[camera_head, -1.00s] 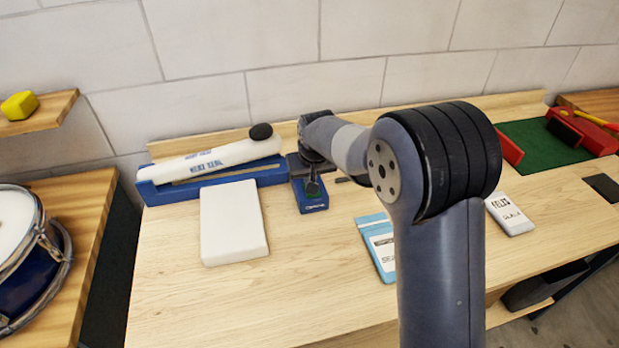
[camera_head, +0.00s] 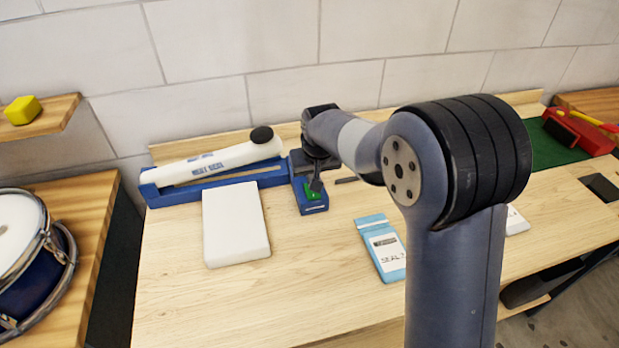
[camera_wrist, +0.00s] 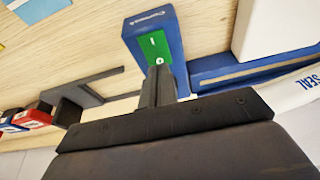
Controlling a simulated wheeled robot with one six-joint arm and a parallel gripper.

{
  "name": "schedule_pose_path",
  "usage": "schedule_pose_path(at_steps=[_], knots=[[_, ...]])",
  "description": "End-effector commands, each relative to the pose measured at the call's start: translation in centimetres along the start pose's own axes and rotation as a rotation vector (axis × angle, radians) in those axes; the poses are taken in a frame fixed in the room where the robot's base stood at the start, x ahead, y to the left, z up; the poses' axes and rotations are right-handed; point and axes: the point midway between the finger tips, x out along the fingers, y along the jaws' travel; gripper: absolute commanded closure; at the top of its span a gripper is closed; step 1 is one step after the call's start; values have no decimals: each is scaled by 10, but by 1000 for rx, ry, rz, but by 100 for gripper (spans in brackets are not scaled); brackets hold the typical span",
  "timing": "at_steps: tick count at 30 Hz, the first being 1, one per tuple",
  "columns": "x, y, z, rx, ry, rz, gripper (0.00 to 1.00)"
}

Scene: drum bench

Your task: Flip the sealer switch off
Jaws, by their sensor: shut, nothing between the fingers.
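The heat sealer (camera_head: 215,188) lies at the back left of the bench, with a blue base and a white arm ending in a black knob. Its blue switch box (camera_head: 314,209) is at its right end and carries a green rocker switch (camera_head: 312,196). The wrist view shows the rocker (camera_wrist: 150,44) with I and O marks on the blue box (camera_wrist: 133,37). My gripper (camera_head: 317,186) is shut and empty, its tips over the rocker. In the wrist view the tips (camera_wrist: 158,70) are close to the O-marked end and hide part of it; contact is unclear.
A white block (camera_head: 235,225) lies left of the switch box. A blue and white packet (camera_head: 381,248) lies to its right. A green mat (camera_head: 548,150) with a red item (camera_head: 592,138) is at the far right. The front left bench top is clear.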

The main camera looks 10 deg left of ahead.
Motion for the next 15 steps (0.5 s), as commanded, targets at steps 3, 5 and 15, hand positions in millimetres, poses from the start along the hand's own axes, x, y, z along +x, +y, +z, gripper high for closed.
schedule_pose_path(at_steps=[3, 5, 15], knots=[[-30, 0, -1, 0, 9, -1, 100], [-44, 0, -1, 0, 9, -1, 100], [-97, 0, -1, -1, 6, 0, 100]])
